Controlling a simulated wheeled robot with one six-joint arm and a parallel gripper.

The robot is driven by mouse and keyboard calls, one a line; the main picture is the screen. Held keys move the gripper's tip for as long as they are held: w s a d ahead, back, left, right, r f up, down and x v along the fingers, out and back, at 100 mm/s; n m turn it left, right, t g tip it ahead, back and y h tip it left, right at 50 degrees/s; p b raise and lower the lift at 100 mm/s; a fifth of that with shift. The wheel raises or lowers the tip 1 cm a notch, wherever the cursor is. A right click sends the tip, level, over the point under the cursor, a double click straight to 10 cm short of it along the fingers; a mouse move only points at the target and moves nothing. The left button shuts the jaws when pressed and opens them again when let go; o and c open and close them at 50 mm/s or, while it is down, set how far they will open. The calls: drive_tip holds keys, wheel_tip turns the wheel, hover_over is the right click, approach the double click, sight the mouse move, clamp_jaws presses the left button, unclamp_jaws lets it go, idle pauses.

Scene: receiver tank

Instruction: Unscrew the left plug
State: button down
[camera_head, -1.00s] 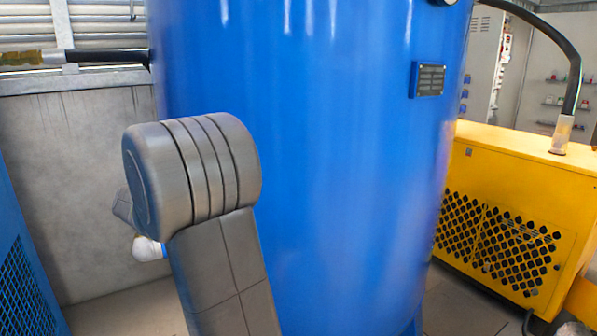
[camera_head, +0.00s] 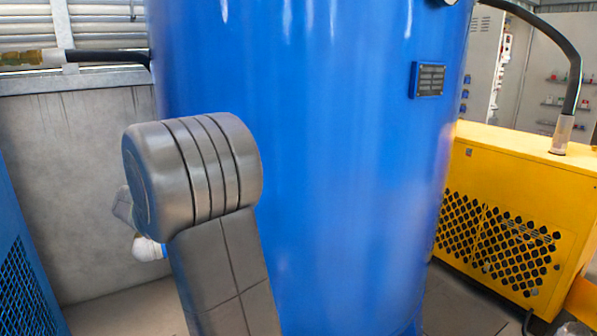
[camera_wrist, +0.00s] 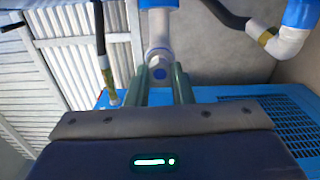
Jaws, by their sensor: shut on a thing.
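The fingertips' exact contact is partly hidden. In the head view my arm blocks the gripper and the plug. A bit of white fitting (camera_head: 147,248) shows beside my arm, low on the left of the blue tank (camera_head: 340,170).
In the wrist view another white elbow (camera_wrist: 285,42) with a black hose stands at the right, and a black hose (camera_wrist: 101,45) hangs at the left. A blue machine with a grille (camera_wrist: 290,120) lies beyond my gripper. A yellow machine (camera_head: 520,190) stands right of the tank.

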drive_tip(key=n, duration=0.2)
drive_tip(key=shift+f+n, duration=0.1)
drive_tip(key=shift+n, duration=0.3)
drive_tip(key=c, duration=1.2)
unclamp_jaws()
